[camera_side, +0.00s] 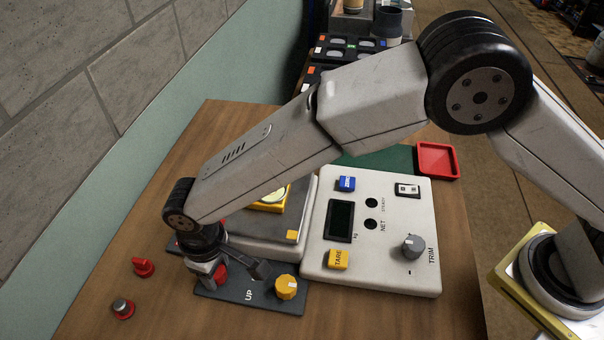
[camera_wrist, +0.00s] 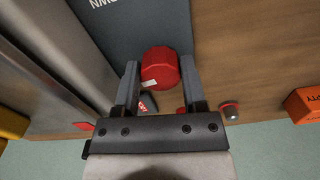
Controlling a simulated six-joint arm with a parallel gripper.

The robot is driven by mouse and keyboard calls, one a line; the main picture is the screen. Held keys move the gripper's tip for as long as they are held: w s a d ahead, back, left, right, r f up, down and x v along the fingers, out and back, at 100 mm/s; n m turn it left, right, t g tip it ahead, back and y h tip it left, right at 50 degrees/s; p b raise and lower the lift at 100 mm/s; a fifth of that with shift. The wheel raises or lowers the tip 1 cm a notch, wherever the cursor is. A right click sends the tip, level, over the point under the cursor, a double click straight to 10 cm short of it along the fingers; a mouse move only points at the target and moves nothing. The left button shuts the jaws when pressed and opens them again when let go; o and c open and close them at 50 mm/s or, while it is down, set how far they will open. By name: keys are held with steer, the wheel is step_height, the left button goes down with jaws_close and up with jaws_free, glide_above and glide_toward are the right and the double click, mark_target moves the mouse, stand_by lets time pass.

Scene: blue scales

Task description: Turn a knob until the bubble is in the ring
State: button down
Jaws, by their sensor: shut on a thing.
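My gripper (camera_side: 212,274) is low at the front left of the scale, its fingers on either side of a red knob (camera_side: 221,273). In the wrist view the red knob (camera_wrist: 160,68) sits between the two fingers, with a pale mark on its side. A yellow knob (camera_side: 286,287) with a white mark stands at the right of that plate, apart from my gripper. A yellow level (camera_side: 270,207) with a pale yellow-green round face lies on the scale, partly hidden by my arm. I cannot make out its bubble or ring.
The white control panel (camera_side: 400,200) with buttons, a dark display and a grey TRIM knob (camera_side: 414,245) is right of the scale. Two small red parts (camera_side: 143,267) lie on the wooden table at left. A red tray (camera_side: 437,160) is behind. An orange block (camera_wrist: 303,104) shows in the wrist view.

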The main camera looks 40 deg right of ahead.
steer(key=shift+a+m, duration=0.1)
steer(key=shift+m, duration=2.2)
steer(key=shift+c, duration=0.7)
jaws_free()
steer(key=shift+r, duration=0.15)
steer(key=shift+r, duration=3.8)
